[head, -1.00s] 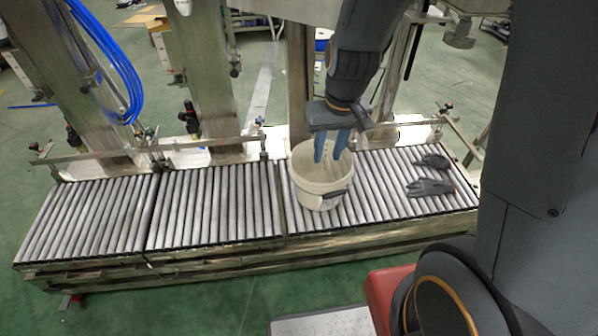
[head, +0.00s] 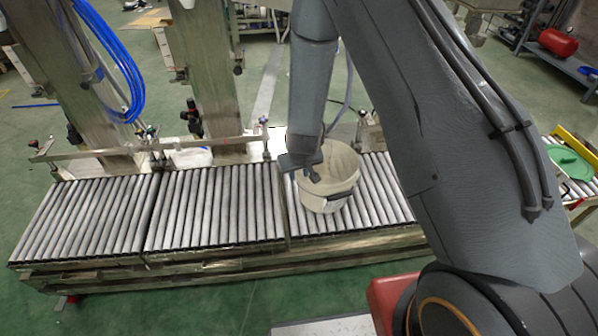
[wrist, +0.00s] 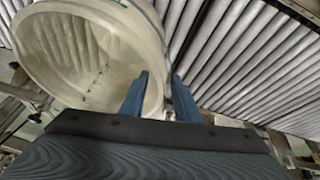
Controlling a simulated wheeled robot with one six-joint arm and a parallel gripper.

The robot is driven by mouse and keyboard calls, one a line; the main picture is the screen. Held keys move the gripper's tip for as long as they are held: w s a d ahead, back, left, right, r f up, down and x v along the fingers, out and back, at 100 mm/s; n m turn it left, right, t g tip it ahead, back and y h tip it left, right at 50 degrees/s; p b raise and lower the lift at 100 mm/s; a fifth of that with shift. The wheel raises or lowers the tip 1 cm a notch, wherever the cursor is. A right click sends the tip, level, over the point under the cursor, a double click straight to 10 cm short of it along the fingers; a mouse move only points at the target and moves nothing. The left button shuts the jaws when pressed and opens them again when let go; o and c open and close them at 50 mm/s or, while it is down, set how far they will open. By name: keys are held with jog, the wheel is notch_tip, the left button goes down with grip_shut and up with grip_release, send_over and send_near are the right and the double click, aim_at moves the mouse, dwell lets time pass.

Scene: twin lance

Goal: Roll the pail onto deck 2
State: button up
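The white pail (head: 337,189) stands upright on the right roller section (head: 385,203), near the seam with the middle section (head: 215,205). I cannot read any deck numbers. My gripper (head: 313,176) is at the pail's left rim in the head view, its fingers mostly hidden there. In the wrist view, the blue fingers of my gripper (wrist: 160,84) are apart. The left finger overlaps the mouth of the pail (wrist: 85,50) and the right one is outside its wall. I cannot tell whether either finger touches it.
The left roller section (head: 85,215) and middle section are bare. A metal rail (head: 150,151) and upright posts run along the back. A green lid-like disc (head: 570,161) lies on a stand at far right. My arm hides the right end of the rollers.

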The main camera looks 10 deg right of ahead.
aim_at(298, 179)
jog(key=shift+x, duration=2.95)
